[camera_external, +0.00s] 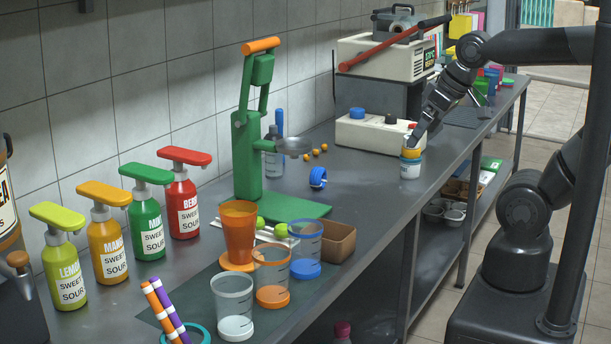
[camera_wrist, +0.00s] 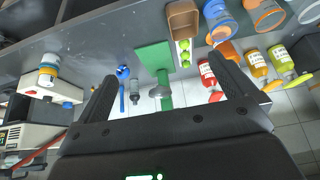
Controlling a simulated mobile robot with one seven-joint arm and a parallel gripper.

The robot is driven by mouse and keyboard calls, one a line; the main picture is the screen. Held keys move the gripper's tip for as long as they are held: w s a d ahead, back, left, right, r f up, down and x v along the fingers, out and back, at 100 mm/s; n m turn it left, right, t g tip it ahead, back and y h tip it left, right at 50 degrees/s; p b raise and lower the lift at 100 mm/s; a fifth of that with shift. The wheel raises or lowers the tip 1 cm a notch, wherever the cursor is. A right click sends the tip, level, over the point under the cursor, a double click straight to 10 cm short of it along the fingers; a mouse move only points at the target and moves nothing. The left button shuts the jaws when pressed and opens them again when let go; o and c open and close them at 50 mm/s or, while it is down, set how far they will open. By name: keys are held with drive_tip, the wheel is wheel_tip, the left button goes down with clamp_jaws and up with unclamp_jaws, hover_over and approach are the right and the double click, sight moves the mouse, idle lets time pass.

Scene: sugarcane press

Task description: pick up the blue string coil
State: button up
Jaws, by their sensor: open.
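The blue string coil (camera_external: 318,178) stands on the grey counter, right of the green press. In the wrist view the coil (camera_wrist: 122,72) is small, just right of the left fingertip and some way beyond it. My gripper (camera_external: 413,140) is at the right side of the counter, well to the right of the coil and apart from it. In the wrist view my gripper (camera_wrist: 166,72) has its two fingers wide apart with nothing held between them.
A jar with a yellow band (camera_external: 411,165) shows just below my gripper. A white box with a blue knob (camera_external: 372,134) stands behind the coil.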

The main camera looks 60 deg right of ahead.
drive_tip(key=c, duration=0.3)
drive_tip(key=n+h, duration=0.3)
hover_over(321, 170)
drive_tip(key=s+a, duration=0.3)
drive_tip(key=s, duration=0.1)
wheel_tip(321, 170, down, 17)
drive_tip(key=shift+g, duration=0.3)
drive_tip(key=x, duration=1.1)
drive_tip(key=shift+d, duration=0.3)
